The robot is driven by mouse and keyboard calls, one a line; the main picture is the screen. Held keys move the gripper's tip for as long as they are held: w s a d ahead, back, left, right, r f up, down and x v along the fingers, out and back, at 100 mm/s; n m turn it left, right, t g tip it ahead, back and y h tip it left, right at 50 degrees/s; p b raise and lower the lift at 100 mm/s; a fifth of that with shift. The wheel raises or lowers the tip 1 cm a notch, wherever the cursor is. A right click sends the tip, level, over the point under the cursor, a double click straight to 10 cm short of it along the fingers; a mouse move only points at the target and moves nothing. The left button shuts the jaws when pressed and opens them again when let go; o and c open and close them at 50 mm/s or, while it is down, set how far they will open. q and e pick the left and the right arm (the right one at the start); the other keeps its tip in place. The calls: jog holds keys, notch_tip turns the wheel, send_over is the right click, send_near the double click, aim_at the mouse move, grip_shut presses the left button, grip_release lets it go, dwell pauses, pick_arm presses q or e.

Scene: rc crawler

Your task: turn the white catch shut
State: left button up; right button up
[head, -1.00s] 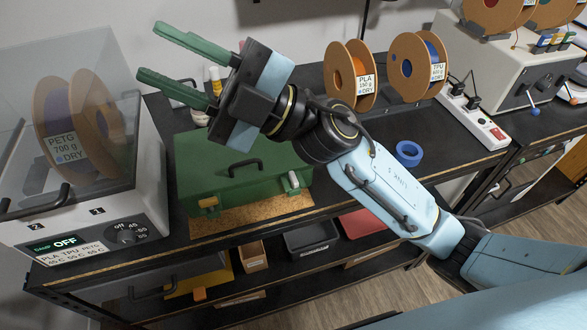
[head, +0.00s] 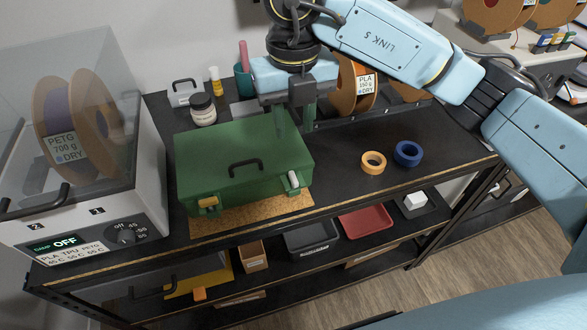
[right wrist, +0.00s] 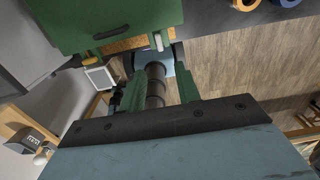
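The green case (head: 235,165) stands closed on a cork mat (head: 250,212) on the dark bench. The white catch (head: 293,182) is at the right end of its front and stands roughly upright; it also shows in the right wrist view (right wrist: 158,42). A yellow catch (head: 208,203) at the front left lies across. My right gripper (head: 294,128) points down by the case's back right corner, apart from the white catch. Its green fingers are spread with nothing between them, as the right wrist view also shows (right wrist: 158,75). My left gripper is not in view.
A filament dryer (head: 90,225) stands close left of the case. Orange tape (head: 373,162) and blue tape (head: 408,153) lie to the right. A jar (head: 202,109) and filament spools (head: 362,90) stand behind. The bench right of the case is mostly clear.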

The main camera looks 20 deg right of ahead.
aim_at(294, 177)
notch_tip(294, 177, down, 13)
jog(key=shift+r+b, duration=0.1)
jog(key=shift+b, duration=0.25)
grip_shut()
